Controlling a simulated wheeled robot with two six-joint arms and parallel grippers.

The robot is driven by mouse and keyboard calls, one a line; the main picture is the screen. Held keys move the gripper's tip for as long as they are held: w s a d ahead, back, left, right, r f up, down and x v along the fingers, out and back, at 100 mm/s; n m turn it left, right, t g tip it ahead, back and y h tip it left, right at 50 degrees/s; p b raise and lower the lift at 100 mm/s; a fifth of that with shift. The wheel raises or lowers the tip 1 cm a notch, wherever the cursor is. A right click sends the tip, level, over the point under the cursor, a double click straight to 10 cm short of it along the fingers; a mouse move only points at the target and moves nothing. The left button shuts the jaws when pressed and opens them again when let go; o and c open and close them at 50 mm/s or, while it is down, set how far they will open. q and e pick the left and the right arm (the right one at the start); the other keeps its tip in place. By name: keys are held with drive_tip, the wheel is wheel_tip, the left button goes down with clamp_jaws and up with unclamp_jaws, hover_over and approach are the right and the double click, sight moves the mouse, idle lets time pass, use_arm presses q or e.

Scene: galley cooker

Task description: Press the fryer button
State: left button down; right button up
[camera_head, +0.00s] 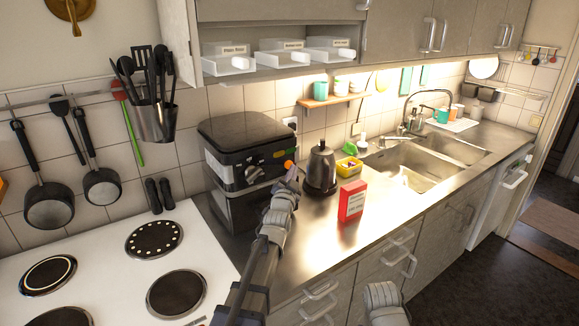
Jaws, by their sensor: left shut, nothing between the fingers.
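The black fryer (248,135) stands on the steel counter beside the cooker, with a dial and small coloured marks on its front. An orange button (289,164) shows at the right of that front. My left gripper (293,174) is shut and empty, its tip just below and very near the orange button in the picture. I cannot tell whether it touches. My left arm covers part of the counter and the fryer's lower right side. A grey part of my right arm shows at the bottom edge; its gripper is out of view.
A dark kettle (320,168) stands close right of my left gripper. A red box (352,201) and a yellow container (348,167) stand nearby. The white hob (110,270) is at left. The shelf with white bins (279,58) hangs above. The counter's front strip is clear.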

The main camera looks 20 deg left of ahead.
use_arm(q)
drive_tip(key=shift+w+a, duration=0.25)
drive_tip(key=shift+a, duration=0.05)
idle(0.4)
drive_tip(key=shift+s, duration=0.1)
drive_tip(key=shift+s+d, duration=0.45)
drive_tip(key=shift+d, duration=0.2)
drive_tip(key=s+d, duration=0.1)
drive_tip(key=d, duration=0.1)
drive_tip(key=s+d, duration=0.2)
idle(0.6)
idle(0.6)
